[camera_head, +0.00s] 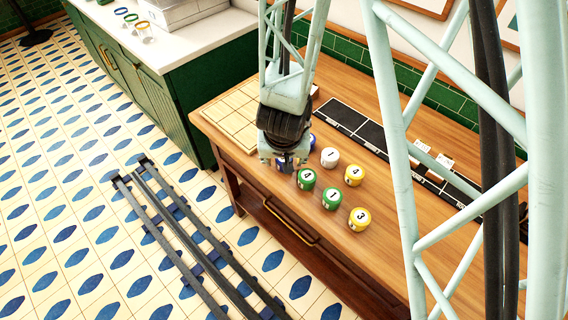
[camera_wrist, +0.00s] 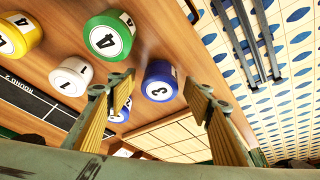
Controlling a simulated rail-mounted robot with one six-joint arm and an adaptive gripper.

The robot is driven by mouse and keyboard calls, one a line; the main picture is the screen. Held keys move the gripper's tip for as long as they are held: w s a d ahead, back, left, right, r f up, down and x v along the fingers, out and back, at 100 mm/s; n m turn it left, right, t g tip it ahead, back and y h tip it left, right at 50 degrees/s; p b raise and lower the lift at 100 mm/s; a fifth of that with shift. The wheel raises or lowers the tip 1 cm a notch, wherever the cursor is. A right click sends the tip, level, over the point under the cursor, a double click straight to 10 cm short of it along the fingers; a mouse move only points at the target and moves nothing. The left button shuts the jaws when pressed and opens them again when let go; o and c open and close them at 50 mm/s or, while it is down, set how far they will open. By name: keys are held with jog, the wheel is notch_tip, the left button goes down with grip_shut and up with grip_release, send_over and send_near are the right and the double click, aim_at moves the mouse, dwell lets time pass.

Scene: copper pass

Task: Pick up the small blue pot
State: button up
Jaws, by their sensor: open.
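Two blue pots show. In the wrist view, the blue pot marked 3 (camera_wrist: 158,82) sits between and beyond my gripper's fingertips (camera_wrist: 159,90), apart from both. The other blue pot (camera_wrist: 121,116) is partly hidden behind the left finger and looks smaller there; distance may account for that. In the head view, one blue pot (camera_head: 311,142) shows just right of my gripper (camera_head: 284,163), and the other (camera_head: 286,164) is mostly hidden by the fingers. My gripper is open, empty and pointed down over the pots.
A white pot (camera_head: 330,157), green pots (camera_head: 306,179) (camera_head: 331,199) and yellow pots (camera_head: 354,175) (camera_head: 360,219) stand close by on the wooden counter (camera_head: 270,186). A slatted board (camera_head: 232,113) lies at left. A black tray strip (camera_head: 372,135) runs along the back.

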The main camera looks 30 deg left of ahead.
jog(key=shift+w+a+f, duration=0.1)
jog(key=shift+w+f, duration=0.05)
jog(key=shift+f, duration=0.2)
jog(key=shift+c, duration=0.7)
jog(key=c, duration=0.9)
